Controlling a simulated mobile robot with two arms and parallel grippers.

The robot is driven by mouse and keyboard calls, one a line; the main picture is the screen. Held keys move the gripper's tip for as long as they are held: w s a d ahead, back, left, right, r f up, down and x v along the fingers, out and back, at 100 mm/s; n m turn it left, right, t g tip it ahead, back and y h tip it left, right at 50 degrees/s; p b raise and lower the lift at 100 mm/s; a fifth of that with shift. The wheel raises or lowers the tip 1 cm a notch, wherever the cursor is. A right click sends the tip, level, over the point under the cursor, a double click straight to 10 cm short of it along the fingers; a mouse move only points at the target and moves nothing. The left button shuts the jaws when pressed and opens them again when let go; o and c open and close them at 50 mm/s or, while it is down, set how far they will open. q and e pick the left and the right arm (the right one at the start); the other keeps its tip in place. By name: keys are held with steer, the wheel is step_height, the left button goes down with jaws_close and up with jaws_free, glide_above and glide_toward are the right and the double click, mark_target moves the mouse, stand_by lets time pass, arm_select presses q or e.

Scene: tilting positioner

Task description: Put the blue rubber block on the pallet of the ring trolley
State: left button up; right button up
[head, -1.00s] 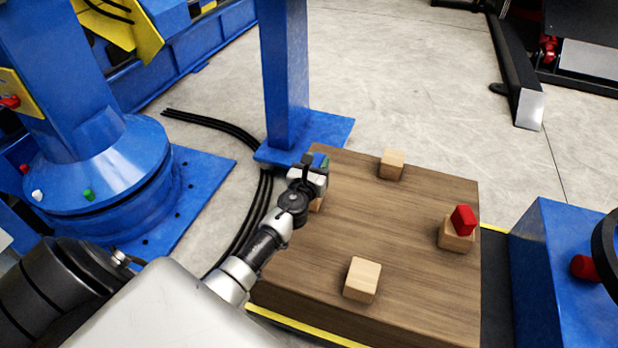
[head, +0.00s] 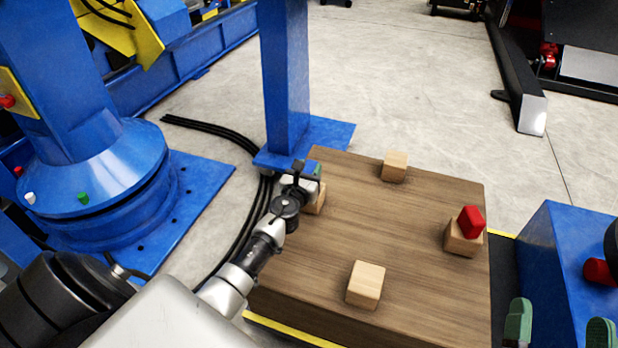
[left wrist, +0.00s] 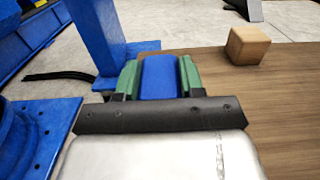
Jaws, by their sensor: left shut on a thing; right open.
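The blue rubber block (left wrist: 160,78) is held between the green fingertips of my left gripper (left wrist: 158,76) in the left wrist view. In the head view my left gripper (head: 304,174) is at the pallet's far left corner, close to a wooden block (head: 316,200), and largely hides the blue block. I cannot tell whether the blue block touches anything below. The brown wooden pallet (head: 400,225) lies flat, with several light wooden blocks on it. My right gripper (head: 559,328) is open and empty at the lower right, its green fingertips wide apart.
A red block (head: 471,222) sits on the right wooden block (head: 463,240). A blue post (head: 285,80) stands just beyond the pallet's far left corner. A blue machine base (head: 80,180) is at left, and a blue box (head: 560,250) at right. The pallet's middle is clear.

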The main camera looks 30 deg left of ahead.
arm_select(q)
steer(key=shift+f+b, duration=0.5)
steer(key=shift+f, duration=0.2)
arm_select(e)
steer(key=shift+s+r+t+y, duration=0.25)
steer(key=shift+s+r+t, duration=0.35)
steer(key=shift+r+t, duration=0.35)
steer(key=shift+s+r+t+y, duration=0.25)
steer(key=shift+s+r+t, duration=0.3)
steer(key=shift+r+t, duration=0.4)
steer(key=shift+f, duration=0.15)
arm_select(q)
steer(key=shift+f, duration=0.2)
steer(key=o, duration=1)
arm_select(e)
steer(key=shift+s+r+t+y, duration=0.3)
steer(key=shift+t, duration=0.1)
arm_select(q)
steer(key=shift+r, duration=0.1)
